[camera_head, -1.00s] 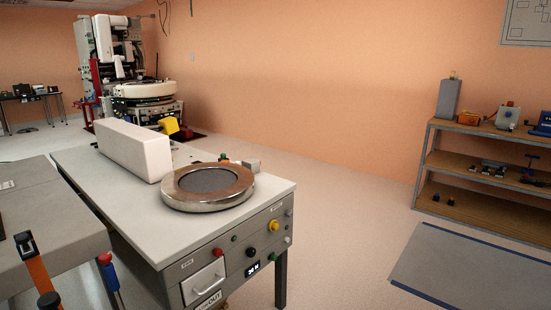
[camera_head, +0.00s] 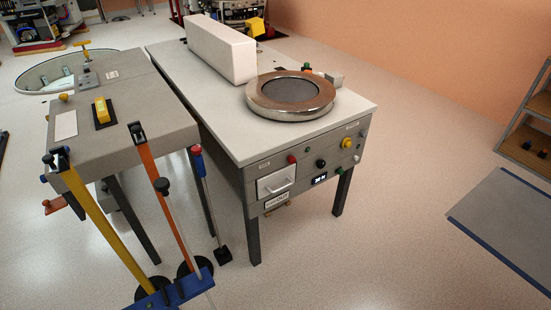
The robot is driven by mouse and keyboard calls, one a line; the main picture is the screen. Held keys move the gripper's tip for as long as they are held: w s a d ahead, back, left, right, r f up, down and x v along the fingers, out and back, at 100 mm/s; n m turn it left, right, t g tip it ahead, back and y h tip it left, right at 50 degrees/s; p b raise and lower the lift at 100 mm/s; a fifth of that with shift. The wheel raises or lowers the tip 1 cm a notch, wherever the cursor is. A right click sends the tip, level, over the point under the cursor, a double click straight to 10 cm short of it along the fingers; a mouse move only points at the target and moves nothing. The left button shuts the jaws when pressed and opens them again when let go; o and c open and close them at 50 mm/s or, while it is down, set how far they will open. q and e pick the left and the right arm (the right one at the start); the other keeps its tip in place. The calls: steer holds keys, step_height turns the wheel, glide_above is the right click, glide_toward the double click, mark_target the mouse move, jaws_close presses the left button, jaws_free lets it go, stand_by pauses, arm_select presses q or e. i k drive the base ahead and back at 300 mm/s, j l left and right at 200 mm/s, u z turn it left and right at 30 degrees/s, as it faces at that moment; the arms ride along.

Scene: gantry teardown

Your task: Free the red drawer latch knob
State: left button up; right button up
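A small round red knob (camera_head: 292,159) sits on the grey front panel of the white-topped table, just above the drawer (camera_head: 276,184). I take it to be the red drawer latch knob. The drawer has a pale front with a bar handle and looks shut. A label plate is below it. The knob is too small here to tell how it is fastened. Neither of my grippers is in view.
The table (camera_head: 218,135) bears a metal ring (camera_head: 290,112) and a long white block (camera_head: 220,48). Black, yellow and green knobs share its panel. A grey side table (camera_head: 140,113) and a rack of coloured poles (camera_head: 178,292) stand left.

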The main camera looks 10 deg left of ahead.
mark_target(292, 160)
steer(key=i+l+u, duration=0.15)
steer(key=u, duration=0.2)
steer(key=i+l+u, duration=0.1)
steer(key=u, duration=0.25)
steer(key=l+u, duration=0.35)
steer(key=i, duration=0.05)
